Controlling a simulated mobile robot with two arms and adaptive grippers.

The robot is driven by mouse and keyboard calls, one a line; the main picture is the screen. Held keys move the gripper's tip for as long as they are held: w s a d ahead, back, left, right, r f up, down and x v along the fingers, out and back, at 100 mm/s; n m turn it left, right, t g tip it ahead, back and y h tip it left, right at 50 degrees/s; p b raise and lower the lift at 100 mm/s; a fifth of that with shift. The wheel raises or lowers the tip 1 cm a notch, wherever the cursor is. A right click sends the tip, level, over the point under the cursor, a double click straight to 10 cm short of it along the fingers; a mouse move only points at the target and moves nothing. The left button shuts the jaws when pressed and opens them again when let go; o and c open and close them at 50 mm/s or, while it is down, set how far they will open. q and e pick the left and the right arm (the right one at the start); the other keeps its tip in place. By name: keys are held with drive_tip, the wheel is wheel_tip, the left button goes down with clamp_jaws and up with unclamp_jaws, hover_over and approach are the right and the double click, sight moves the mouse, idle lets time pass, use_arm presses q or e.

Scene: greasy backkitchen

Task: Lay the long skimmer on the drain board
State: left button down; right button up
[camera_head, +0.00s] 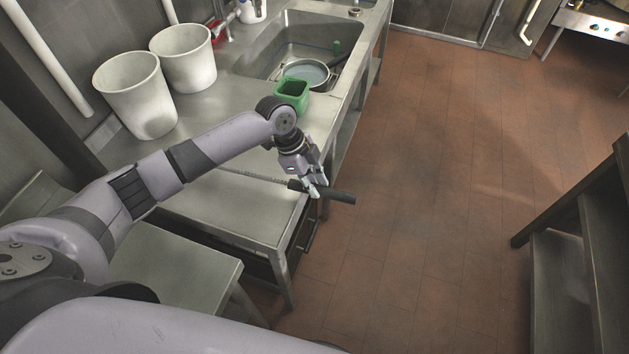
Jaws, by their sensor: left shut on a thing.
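My left gripper (318,192) is shut on the dark handle of the long skimmer (342,197), near the front right edge of the steel counter. The handle lies roughly level and its right end sticks out past the counter edge, over the floor. To the left of the fingers a thin line runs on toward my forearm; I cannot tell how much of it is skimmer. The skimmer's head is not visible. The steel drain board (215,207) spreads below and left of the gripper. I cannot tell whether the skimmer touches it. My right gripper is not in view.
A green square container (292,92) stands by the sink (281,50), which holds a round pan (306,71). Two white buckets (146,100) (186,62) stand along the wall. A dark shelf (602,235) is at right. The tiled floor between is clear.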

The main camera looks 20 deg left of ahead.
use_arm(q)
drive_tip(key=shift+f+b, duration=0.3)
drive_tip(key=shift+f, duration=0.7)
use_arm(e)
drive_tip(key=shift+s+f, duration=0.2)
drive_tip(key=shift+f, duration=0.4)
use_arm(q)
drive_tip(key=shift+f+b, duration=0.2)
drive_tip(key=shift+b, duration=0.2)
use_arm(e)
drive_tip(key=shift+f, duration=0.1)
use_arm(q)
drive_tip(key=shift+f+b, duration=0.3)
drive_tip(key=shift+f, duration=0.2)
drive_tip(key=c, duration=1.7)
unclamp_jaws()
drive_tip(key=o, duration=0.4)
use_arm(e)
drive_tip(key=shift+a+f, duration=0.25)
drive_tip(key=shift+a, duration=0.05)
use_arm(q)
drive_tip(key=shift+o, duration=0.4)
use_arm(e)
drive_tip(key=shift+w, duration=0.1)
